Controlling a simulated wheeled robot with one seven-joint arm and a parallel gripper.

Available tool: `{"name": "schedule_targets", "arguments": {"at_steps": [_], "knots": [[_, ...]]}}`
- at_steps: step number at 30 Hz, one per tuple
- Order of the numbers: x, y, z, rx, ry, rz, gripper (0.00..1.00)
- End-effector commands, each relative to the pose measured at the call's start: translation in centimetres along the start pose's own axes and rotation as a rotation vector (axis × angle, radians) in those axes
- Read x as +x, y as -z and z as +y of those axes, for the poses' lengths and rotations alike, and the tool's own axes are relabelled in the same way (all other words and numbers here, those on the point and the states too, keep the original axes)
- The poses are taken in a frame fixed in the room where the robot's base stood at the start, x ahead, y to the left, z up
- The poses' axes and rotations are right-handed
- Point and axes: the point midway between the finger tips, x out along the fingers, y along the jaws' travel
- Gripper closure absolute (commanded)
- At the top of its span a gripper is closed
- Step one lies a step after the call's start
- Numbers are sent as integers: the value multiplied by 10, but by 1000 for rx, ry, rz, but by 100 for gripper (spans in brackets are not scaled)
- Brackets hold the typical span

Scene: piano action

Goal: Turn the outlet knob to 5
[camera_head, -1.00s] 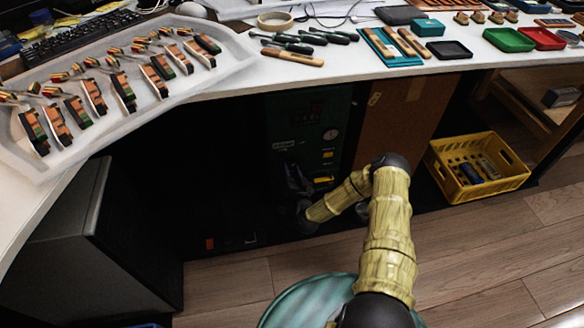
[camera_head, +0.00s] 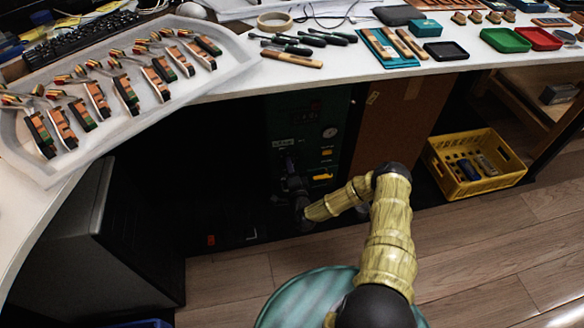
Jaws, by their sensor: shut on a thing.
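A dark green machine (camera_head: 342,108) stands in the shade under the desk.
The white desk (camera_head: 230,88) overhangs the machine. A brown board (camera_head: 385,125) stands right of it, then a yellow crate (camera_head: 436,178) with small items on the floor. A dark cabinet (camera_head: 75,245) is at the left. The wooden floor (camera_head: 470,260) in front is mostly clear.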

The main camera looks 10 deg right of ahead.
Motion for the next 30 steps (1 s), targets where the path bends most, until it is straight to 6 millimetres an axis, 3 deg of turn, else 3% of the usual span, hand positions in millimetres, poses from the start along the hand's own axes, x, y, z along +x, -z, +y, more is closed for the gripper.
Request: {"name": "schedule_targets", "arguments": {"at_steps": [14, 15, 18, 30], "knots": [[1, 2, 1, 17, -1, 4, 84], [1, 2, 1, 17, -1, 4, 56], [1, 1, 1, 17, -1, 3, 40], [-2, -1, 0, 18, 0, 0, 40]]}}
